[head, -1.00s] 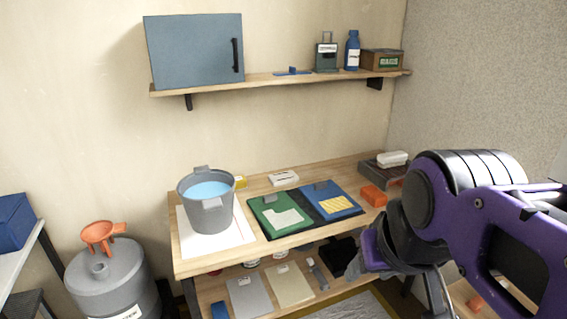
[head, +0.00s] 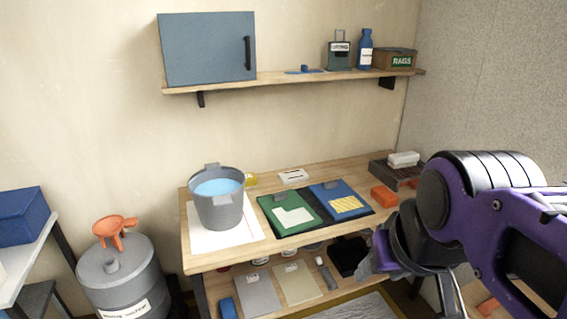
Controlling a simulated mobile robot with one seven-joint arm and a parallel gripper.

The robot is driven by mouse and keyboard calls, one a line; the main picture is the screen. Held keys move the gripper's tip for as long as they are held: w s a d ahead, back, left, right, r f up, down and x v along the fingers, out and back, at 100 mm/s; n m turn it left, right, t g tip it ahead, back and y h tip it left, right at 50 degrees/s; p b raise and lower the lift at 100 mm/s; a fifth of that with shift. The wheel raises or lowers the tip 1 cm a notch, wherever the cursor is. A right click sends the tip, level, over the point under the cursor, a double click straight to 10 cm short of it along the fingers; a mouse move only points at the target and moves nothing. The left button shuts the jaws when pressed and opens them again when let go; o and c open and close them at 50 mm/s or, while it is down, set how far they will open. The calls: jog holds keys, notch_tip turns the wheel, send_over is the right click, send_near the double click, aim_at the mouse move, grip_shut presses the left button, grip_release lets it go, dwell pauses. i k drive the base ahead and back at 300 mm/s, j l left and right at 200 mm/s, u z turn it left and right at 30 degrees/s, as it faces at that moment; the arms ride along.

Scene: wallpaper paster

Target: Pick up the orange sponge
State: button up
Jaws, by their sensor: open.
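An orange block that looks like the sponge (head: 383,196) lies on the right part of the wooden table top (head: 285,186), to the right of a blue clipboard. My gripper (head: 376,258) is at the end of my purple and black arm, at the lower right of the head view. It appears in front of and below the sponge in the picture, apart from it. It is open, and nothing shows in it. My arm partly hides its fingers and the table's right end.
A grey bucket of water (head: 218,208) stands at the table's left. Green (head: 285,214) and blue (head: 338,199) clipboards lie mid-table. A dark rack (head: 383,171) with a white block is behind the sponge. A wall shelf (head: 290,78) hangs above; a grey canister (head: 122,280) stands left.

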aim_at(382, 195)
jog(key=z, duration=0.6)
jog(key=i, duration=1.25)
